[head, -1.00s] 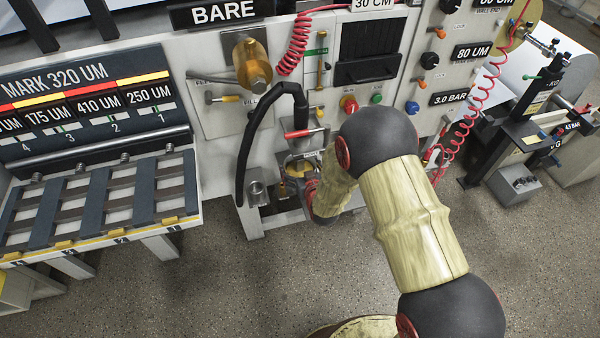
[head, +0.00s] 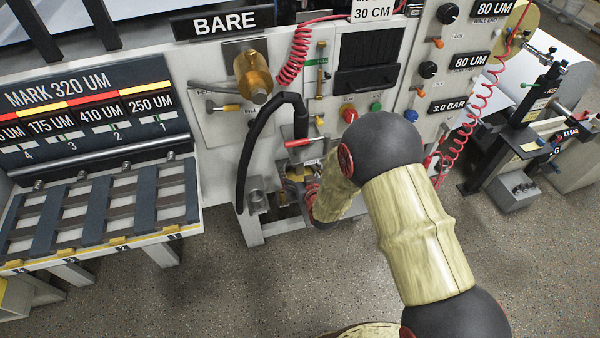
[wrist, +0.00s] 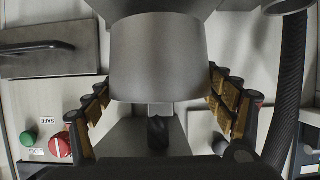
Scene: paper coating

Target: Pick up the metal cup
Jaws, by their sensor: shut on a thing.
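The metal cup (wrist: 157,58), a plain grey cylinder, fills the top middle of the wrist view. My gripper (wrist: 160,96) is shut on it, with a gold-padded finger against each side. In the head view my gripper (head: 297,173) is small, in front of the machine's lower panel. There my arm hides part of it, and the cup is hard to make out. A dark spout-like part shows below the cup in the wrist view; whether they touch I cannot tell.
A black hose (head: 243,150) curves close on the left, with a small metal cylinder (head: 257,196) beside its lower end. A red-handled valve (head: 300,142) is just above my gripper. A slatted rack (head: 110,243) stands left. Open floor lies in front.

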